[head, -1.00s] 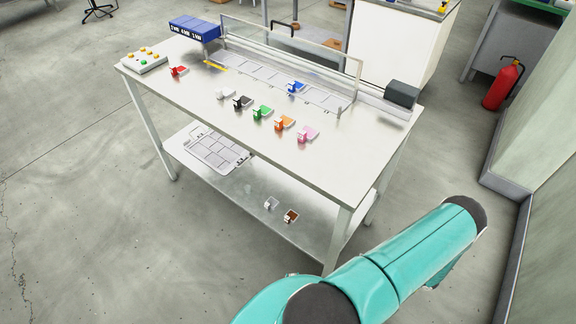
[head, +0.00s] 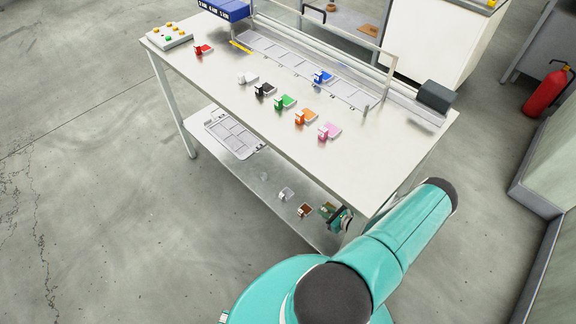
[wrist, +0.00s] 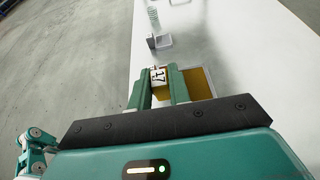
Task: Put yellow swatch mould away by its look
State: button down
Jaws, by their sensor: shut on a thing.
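My gripper (wrist: 160,72) is shut on the yellow swatch mould (wrist: 202,83), gripping its upright block with a white, dark-marked label. The mould's shallow tray shows an ochre-yellow inside and a pale rim, right of the fingers. I cannot tell whether the mould touches the shelf.
A grey compartment tray (head: 233,134) lies farther left. Red, white, black, green, orange, pink and blue (head: 322,77) moulds stand on the table above.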

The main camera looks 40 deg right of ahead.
aim_at(322, 226)
notch_tip(322, 226, down, 10)
jog(key=shift+s+a+r, duration=0.1)
jog(key=shift+s+r, duration=0.05)
jog(key=shift+r, duration=0.1)
jog(key=shift+f, duration=0.15)
jog(key=c, duration=1.3)
grip_release()
jog(key=v, duration=1.2)
